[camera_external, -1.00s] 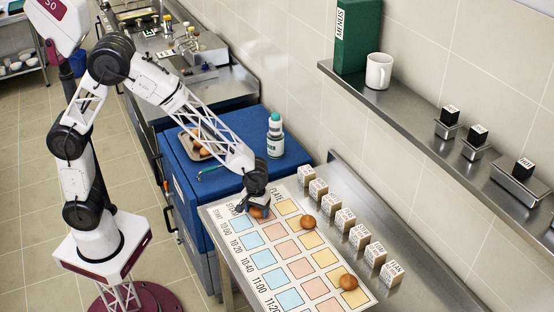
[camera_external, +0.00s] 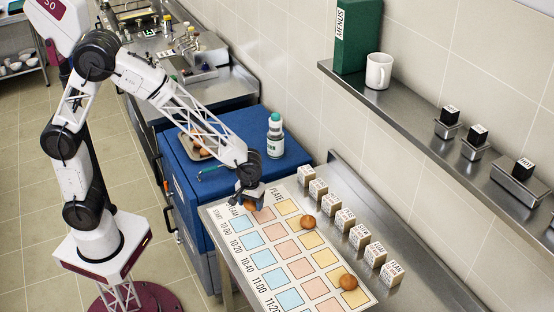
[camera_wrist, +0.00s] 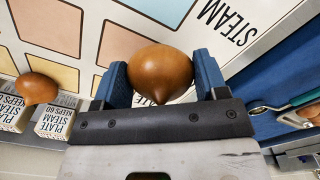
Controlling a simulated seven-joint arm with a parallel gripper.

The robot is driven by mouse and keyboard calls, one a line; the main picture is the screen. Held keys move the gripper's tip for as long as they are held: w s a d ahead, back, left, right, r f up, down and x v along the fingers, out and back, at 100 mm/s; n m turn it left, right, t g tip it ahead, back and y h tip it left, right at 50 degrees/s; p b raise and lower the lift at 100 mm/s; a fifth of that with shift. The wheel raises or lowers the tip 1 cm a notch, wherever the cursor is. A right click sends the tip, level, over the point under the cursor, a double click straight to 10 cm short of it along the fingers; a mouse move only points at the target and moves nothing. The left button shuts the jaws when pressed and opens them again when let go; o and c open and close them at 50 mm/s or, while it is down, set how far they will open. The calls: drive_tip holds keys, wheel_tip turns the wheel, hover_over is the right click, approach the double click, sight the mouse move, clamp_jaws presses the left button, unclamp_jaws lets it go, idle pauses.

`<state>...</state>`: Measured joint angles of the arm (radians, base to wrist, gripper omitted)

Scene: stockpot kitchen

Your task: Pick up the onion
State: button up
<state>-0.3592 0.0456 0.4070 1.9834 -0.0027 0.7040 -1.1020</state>
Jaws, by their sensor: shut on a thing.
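My gripper (camera_wrist: 162,85) is shut on a round brown onion (camera_wrist: 160,70), with a blue finger on each side of it in the wrist view. The onion's pointed tip faces the palm. In the external view my gripper (camera_external: 249,199) is over the top end of the printed chart (camera_external: 262,243), and the held onion is mostly hidden by the fingers. A second onion (camera_external: 308,222) rests on the chart near its right edge. A third onion (camera_external: 348,282) lies on the chart towards the bottom right.
A row of small labelled blocks (camera_external: 345,219) stands along the chart's right side. A blue cabinet (camera_external: 235,165) beyond carries a tray (camera_external: 188,148) of onions and a bottle (camera_external: 275,140). A wall shelf (camera_external: 420,130) holds a mug (camera_external: 379,70) and binder.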

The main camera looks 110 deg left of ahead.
drive_tip(key=s+d, duration=0.1)
drive_tip(key=s, duration=0.3)
drive_tip(key=s+d+r, duration=0.1)
drive_tip(key=s+d, duration=0.1)
drive_tip(key=s, duration=0.2)
drive_tip(key=s+d, duration=0.1)
drive_tip(key=s, duration=0.4)
drive_tip(key=shift+d+r, duration=0.2)
drive_tip(key=shift+d, duration=0.15)
idle(0.4)
